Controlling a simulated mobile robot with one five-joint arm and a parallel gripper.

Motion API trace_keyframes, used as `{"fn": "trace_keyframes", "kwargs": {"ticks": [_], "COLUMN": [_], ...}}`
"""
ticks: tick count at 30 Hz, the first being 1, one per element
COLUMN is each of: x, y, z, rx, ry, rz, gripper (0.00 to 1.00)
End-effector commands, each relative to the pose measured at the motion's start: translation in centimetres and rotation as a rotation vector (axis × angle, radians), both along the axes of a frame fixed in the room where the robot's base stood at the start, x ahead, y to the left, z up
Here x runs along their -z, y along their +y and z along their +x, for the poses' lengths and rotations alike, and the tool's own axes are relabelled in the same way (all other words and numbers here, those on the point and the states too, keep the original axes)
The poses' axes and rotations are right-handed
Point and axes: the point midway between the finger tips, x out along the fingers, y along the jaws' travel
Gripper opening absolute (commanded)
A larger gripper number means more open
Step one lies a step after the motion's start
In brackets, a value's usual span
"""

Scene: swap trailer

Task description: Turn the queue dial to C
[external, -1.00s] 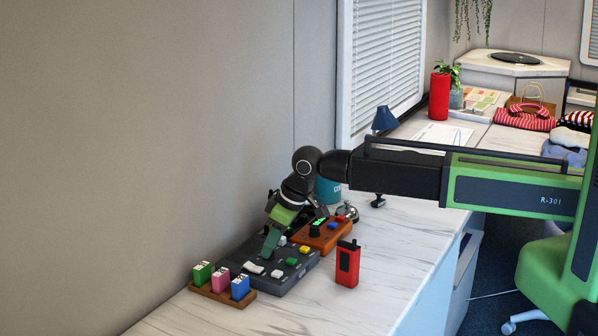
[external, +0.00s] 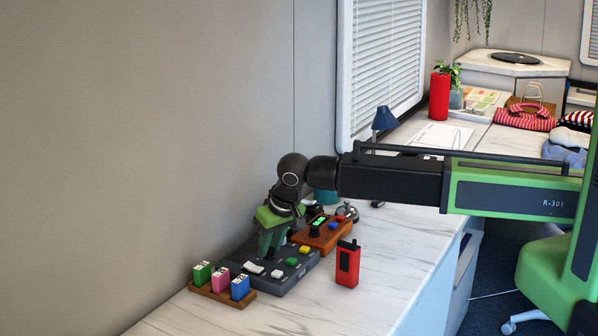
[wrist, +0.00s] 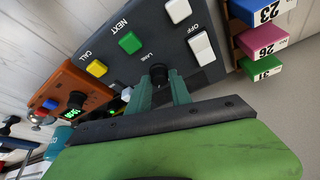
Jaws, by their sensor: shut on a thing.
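A dark grey console (external: 300,273) lies on the counter, with white, green and yellow buttons. The wrist view shows its top (wrist: 115,30) with the words OFF, LANE, NEXT and CALL. A black dial (wrist: 158,70) sits by the word LANE. My gripper (wrist: 161,84) is shut on this dial, one green finger on each side. In the external view my gripper (external: 270,252) points down onto the console and hides the dial. I cannot read a C or the dial's pointer.
A wooden rack (external: 222,293) holds green, pink and blue tags. A red handheld radio (external: 347,264) stands at the front. The wall is close behind.

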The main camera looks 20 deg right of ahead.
Motion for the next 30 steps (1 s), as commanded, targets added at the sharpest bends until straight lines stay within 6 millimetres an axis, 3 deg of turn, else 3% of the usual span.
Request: {"fn": "trace_keyframes", "kwargs": {"ticks": [11, 12, 17, 26, 30], "x": [0.1, 0.1, 0.1, -0.1, -1.0], "y": [-0.1, -0.1, -0.1, 0.0, -0.2], "z": [-0.2, -0.2, -0.1, -0.1, -0.4], "rx": [0.005, 0.005, 0.004, 0.004, 0.003], "ry": [0.005, 0.005, 0.004, 0.002, 0.002], "rz": [-0.004, -0.004, -0.003, -0.001, -0.001], "gripper": [0.00, 0.26, 0.46, 0.46, 0.46]}}
